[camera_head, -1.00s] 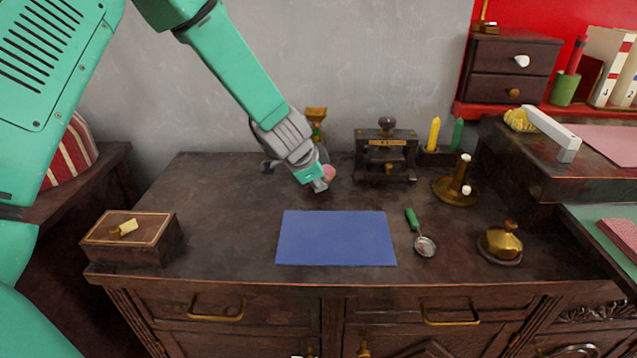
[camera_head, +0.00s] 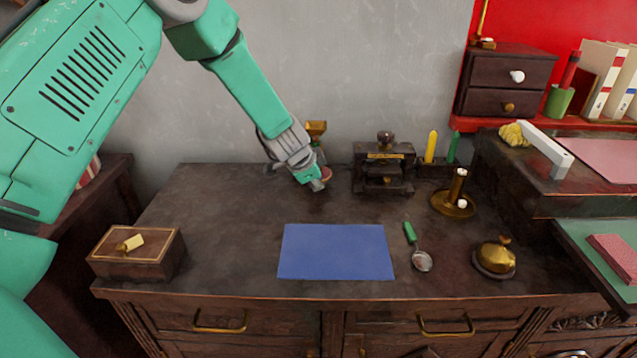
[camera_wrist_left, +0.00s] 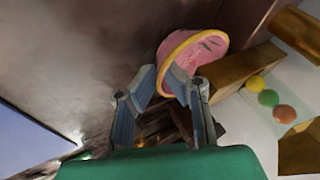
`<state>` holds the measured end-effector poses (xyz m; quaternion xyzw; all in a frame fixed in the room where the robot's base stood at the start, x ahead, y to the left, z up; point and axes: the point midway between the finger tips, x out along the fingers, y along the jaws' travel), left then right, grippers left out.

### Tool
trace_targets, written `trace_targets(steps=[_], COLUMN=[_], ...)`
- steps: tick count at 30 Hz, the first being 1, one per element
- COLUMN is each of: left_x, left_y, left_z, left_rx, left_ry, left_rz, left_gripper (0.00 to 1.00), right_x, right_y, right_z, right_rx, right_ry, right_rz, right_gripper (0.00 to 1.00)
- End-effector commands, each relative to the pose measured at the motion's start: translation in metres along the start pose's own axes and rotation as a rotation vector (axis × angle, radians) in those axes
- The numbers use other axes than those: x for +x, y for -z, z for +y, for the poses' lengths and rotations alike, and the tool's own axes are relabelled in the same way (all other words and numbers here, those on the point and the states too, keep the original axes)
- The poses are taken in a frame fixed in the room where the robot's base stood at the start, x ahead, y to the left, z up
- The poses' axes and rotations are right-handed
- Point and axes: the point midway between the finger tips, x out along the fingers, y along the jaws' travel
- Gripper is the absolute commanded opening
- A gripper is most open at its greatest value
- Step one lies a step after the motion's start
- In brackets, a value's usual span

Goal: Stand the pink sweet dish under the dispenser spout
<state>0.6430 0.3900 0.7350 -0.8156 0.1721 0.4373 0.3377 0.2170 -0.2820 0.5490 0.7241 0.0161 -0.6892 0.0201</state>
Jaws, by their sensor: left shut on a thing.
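The pink sweet dish (camera_wrist_left: 194,50) has a yellow rim and shows large and tilted in the left wrist view. My left gripper (camera_wrist_left: 172,88) is shut on its near edge. In the head view the left gripper (camera_head: 316,181) is over the back middle of the dark desk, with a small part of the dish (camera_head: 326,173) showing beside it. The dispenser (camera_head: 316,129) has a brass top and stands behind the gripper, its lower part hidden. The left wrist view shows brass parts (camera_wrist_left: 238,70) and coloured balls on the right. I cannot make out the spout. My right gripper is out of view.
A dark press (camera_head: 384,164) stands just right of the gripper. A blue mat (camera_head: 336,251), a green-handled scoop (camera_head: 421,261), a brass candlestick (camera_head: 453,202), a bell (camera_head: 495,258) and a wooden box (camera_head: 137,253) are on the desk. The desk's left middle is clear.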

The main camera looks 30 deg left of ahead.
Motion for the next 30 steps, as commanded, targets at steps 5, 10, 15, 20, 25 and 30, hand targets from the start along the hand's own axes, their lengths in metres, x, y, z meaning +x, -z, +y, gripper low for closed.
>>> trace_targets(steps=[5,10,15,20,25,30], left_x=[0.0001,0.0003,0.0029,0.0051,0.0054,0.0055], left_y=[-0.0001,0.0005,-0.0007,-0.0023,-0.0027,-0.0029], left_z=[0.0,0.0009,0.0021,0.0025,0.0026,0.0027], left_rx=[0.0,0.002,0.001,0.002,0.0,0.0], left_ry=[0.0,0.001,0.001,0.0,0.0,0.0], left_rz=[0.0,-0.001,-0.001,0.0,-0.001,-0.001], left_gripper=[0.0,0.0,0.0,0.0,0.0,0.31], right_x=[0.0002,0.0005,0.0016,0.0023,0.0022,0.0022], right_y=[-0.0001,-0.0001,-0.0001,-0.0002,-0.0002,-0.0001], right_z=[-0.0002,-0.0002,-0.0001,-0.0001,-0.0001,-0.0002], right_rx=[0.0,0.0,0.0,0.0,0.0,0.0], right_ry=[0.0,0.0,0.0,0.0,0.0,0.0], right_rz=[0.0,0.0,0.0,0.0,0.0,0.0], right_gripper=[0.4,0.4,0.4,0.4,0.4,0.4])
